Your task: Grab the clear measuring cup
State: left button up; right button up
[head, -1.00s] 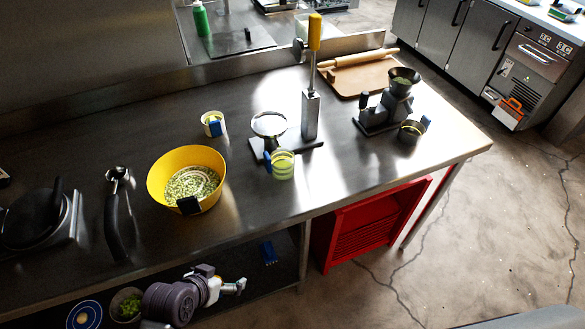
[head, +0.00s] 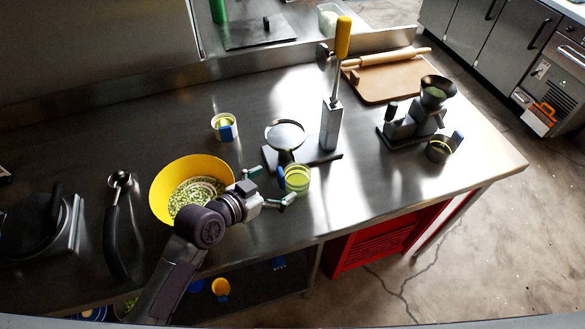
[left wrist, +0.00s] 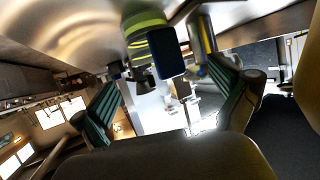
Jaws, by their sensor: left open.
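A clear measuring cup (head: 297,180) with green-yellow contents or bands and a blue handle stands upright on the steel counter, in front of the tortilla press. My left gripper (head: 270,185) is open and empty just left of the cup, its fingers pointing toward it. In the left wrist view the cup (left wrist: 146,22) is at the top, with its dark blue handle (left wrist: 168,52) toward the camera. The handle lies ahead of the gap between my two green-padded fingers (left wrist: 160,82). The fingers do not visibly close on it. My right gripper is not in view.
A yellow bowl (head: 165,180) of green-white bits stands left, partly behind my left arm. The press (head: 330,130) stands just behind the cup. The counter's right front is clear.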

aim_at(285, 181)
pick_arm(q)
jog(key=shift+w+d+f, duration=0.1)
jog(key=shift+w+d, duration=0.2)
jog(key=shift+w, duration=0.05)
jog(key=shift+w+d+f+p, duration=0.2)
jog(key=shift+w+d+p, duration=0.1)
jog(key=shift+d, duration=0.2)
jog(key=shift+w+d+f+p, duration=0.2)
jog(key=shift+d+p, duration=0.1)
jog(key=shift+d, duration=0.15)
jog(key=x, duration=0.3)
jog(key=shift+d+f+p, duration=0.2)
jog(key=shift+f+p, duration=0.15)
jog(key=shift+p, duration=0.05)
jog(key=shift+w+d+f, duration=0.1)
jog(key=shift+w+f, duration=0.05)
jog(key=shift+w, duration=0.1)
jog(key=shift+s, duration=0.1)
jog(key=c, duration=1.2)
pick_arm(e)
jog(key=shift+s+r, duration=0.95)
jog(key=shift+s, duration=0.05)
